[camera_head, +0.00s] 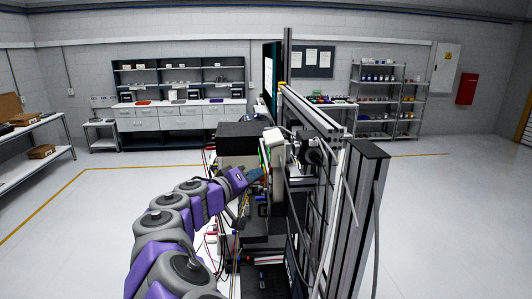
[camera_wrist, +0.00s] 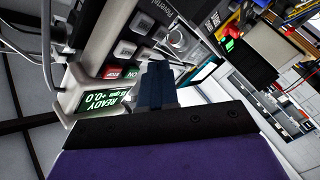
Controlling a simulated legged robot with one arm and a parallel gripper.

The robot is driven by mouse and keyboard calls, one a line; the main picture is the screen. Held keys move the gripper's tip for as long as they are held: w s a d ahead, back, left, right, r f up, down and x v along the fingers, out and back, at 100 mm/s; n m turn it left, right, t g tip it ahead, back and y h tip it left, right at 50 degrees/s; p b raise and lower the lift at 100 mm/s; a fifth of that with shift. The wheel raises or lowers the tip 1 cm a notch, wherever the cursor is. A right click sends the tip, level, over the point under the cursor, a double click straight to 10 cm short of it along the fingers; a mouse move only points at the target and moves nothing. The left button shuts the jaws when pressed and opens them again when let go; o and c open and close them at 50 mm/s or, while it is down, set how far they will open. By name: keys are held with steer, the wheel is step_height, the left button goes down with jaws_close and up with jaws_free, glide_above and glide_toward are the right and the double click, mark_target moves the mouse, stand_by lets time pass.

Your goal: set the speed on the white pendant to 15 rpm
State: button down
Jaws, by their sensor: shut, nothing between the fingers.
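The white pendant (camera_wrist: 100,35) is close up and turned sideways in the wrist view. Its green-lit screen (camera_wrist: 106,99) shows "READY" and a figure like "+0.0"; the small line between is hard to read. Pale square keys (camera_wrist: 124,50) and a red STOP key (camera_wrist: 113,73) lie above the screen in the picture. My gripper (camera_wrist: 157,70) is shut and empty, its tips in front of the key area and hiding part of it. I cannot tell whether they touch a key. In the head view, my gripper (camera_head: 258,173) reaches the pendant (camera_head: 274,142) on the rig, seen edge-on.
A metal frame with upright posts (camera_head: 367,210) and cables stands right of my arm. A dark box (camera_head: 240,138) sits behind my gripper. A clear knob-like part (camera_wrist: 177,40) lies beside the keys. Open floor (camera_head: 440,220) lies to the right.

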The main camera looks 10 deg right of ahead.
steer(key=shift+a, duration=0.1)
steer(key=a, duration=0.5)
steer(key=shift+a, duration=0.4)
stand_by(0.5)
